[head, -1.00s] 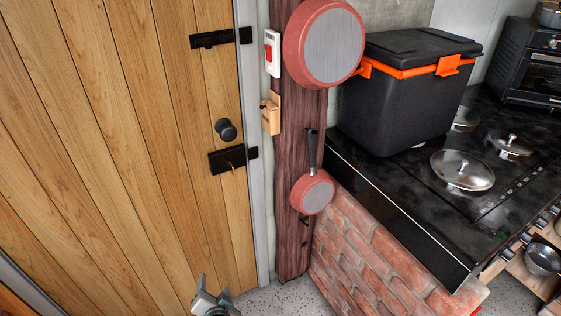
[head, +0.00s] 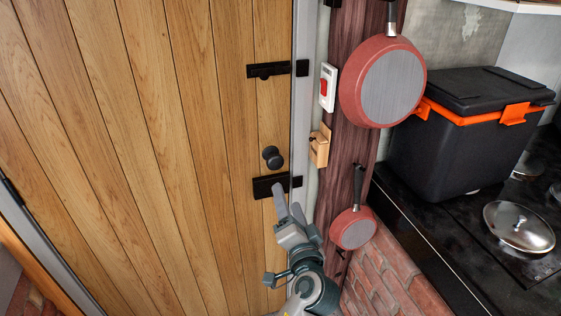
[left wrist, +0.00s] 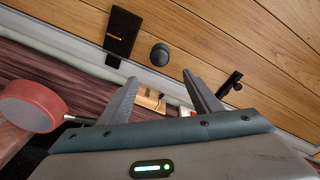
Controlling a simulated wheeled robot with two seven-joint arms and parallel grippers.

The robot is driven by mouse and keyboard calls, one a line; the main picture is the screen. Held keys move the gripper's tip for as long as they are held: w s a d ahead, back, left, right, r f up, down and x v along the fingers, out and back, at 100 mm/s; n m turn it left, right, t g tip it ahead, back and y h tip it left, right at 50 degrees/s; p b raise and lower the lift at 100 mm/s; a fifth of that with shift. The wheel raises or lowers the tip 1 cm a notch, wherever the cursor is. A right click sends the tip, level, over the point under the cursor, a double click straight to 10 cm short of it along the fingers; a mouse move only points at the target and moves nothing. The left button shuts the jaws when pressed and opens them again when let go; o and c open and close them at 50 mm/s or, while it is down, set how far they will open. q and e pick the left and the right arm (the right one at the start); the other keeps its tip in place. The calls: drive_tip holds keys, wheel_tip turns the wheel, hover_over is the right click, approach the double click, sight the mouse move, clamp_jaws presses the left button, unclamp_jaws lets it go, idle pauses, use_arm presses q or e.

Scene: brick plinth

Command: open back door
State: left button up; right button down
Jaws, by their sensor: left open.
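The wooden plank door (head: 170,130) stands shut in its grey frame in the head view. It has a round black knob (head: 272,157), a black bolt (head: 277,69) above it and a black lock plate (head: 270,187) below it. My left gripper (head: 288,202) is raised in front of the door's right edge, just below the lock plate in the picture. In the left wrist view its jaws (left wrist: 160,95) are apart and empty. The knob (left wrist: 160,54) and the lock plate (left wrist: 122,32) show beyond the fingers. I cannot tell the gap to the door. My right gripper is out of view.
A dark wooden post right of the door carries a large red pan (head: 382,82), a small red pan (head: 353,228), a red-and-white switch (head: 327,87) and a small wooden holder (head: 319,147). A black box (head: 455,150) stands on the stove at the right.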

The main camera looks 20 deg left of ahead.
use_arm(q)
approach(277, 165)
drive_tip(key=x, duration=0.4)
drive_tip(key=b+x, duration=0.2)
drive_tip(key=x, duration=0.5)
drive_tip(key=shift+w+a, duration=0.1)
drive_tip(key=shift+w, duration=0.05)
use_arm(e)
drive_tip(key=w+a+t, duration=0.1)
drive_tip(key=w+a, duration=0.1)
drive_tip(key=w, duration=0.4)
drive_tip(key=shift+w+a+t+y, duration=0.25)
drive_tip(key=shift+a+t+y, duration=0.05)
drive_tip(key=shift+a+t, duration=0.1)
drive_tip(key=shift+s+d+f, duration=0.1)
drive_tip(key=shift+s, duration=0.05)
use_arm(q)
clamp_jaws()
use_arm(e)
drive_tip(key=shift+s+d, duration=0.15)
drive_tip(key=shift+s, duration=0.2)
